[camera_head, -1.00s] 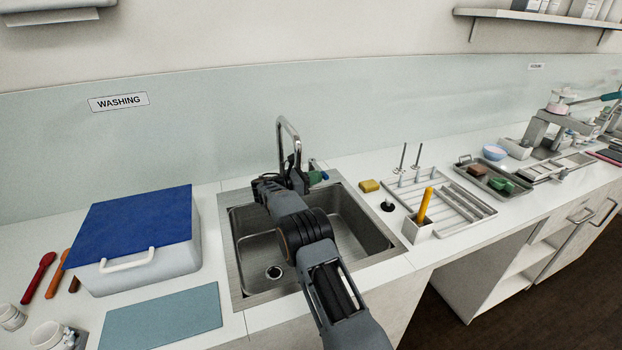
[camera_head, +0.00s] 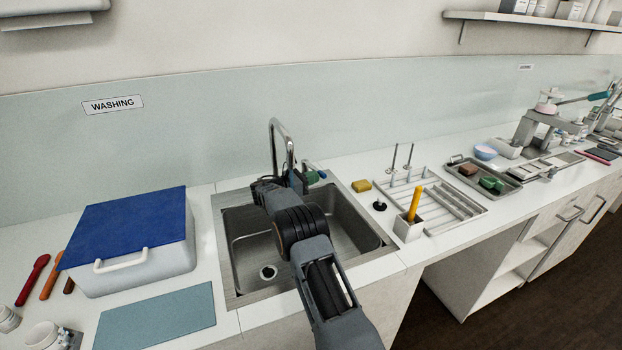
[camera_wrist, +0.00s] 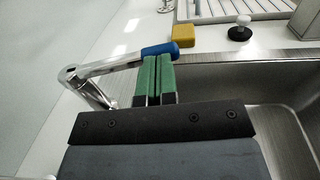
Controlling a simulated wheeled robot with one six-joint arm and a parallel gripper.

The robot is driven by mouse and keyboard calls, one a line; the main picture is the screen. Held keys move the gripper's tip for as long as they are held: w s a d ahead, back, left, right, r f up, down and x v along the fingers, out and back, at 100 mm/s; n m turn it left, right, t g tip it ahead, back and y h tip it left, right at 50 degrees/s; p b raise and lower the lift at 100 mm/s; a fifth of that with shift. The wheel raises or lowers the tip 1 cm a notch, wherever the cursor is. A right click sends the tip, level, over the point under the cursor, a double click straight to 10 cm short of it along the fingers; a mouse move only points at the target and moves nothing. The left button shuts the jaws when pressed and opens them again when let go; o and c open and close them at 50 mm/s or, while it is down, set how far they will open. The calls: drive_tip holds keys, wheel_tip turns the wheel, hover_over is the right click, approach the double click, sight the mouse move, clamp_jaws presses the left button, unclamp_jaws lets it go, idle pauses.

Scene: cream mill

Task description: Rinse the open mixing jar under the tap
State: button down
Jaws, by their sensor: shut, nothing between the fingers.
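The chrome tap (camera_head: 274,146) arches over the steel sink (camera_head: 238,262) at its back edge. In the wrist view its lever (camera_wrist: 112,66) ends in a blue tip (camera_wrist: 160,49). My gripper (camera_head: 312,177) is beside the tap, with its green fingers closed together and empty. In the wrist view the fingertips (camera_wrist: 158,57) are right at the blue tip; I cannot tell whether they touch it. A white open-topped jar (camera_head: 42,335) is partly cut off at the lower left; I cannot tell if it is the mixing jar. No running water shows.
A blue-lidded white box (camera_head: 130,270) and a teal mat (camera_head: 158,316) are left of the sink. A yellow sponge (camera_head: 361,186), a black-based stopper (camera_head: 379,206), a holder (camera_head: 406,232) and a drying rack (camera_head: 452,211) are to the right. The sink bowl looks empty.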

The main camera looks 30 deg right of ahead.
drive_tip(key=s+a+b, duration=0.1)
drive_tip(key=s+a, duration=0.1)
drive_tip(key=a, duration=1.1)
wheel_tip(320, 180, down, 8)
drive_tip(key=s+r+m+y, duration=0.1)
drive_tip(key=s+m+y, duration=0.1)
drive_tip(key=y, duration=0.1)
drive_tip(key=s+a+r+m+y, duration=0.1)
drive_tip(key=s+m+y, duration=0.3)
drive_tip(key=s, duration=0.5)
drive_tip(key=s+a+r+m+y+p, duration=0.1)
drive_tip(key=s+a+m+y, duration=0.3)
drive_tip(key=s, duration=0.5)
drive_tip(key=s+a+r+m+y, duration=0.2)
drive_tip(key=s+m+y, duration=0.3)
drive_tip(key=s, duration=0.3)
drive_tip(key=shift+s+a+r+m+y, duration=0.35)
drive_tip(key=shift+s+a+m+y, duration=0.1)
drive_tip(key=shift+m, duration=0.25)
drive_tip(key=s+r+m+t+y+p, duration=0.1)
drive_tip(key=s+r+t, duration=0.2)
drive_tip(key=s+r, duration=0.3)
drive_tip(key=shift+m, duration=0.4)
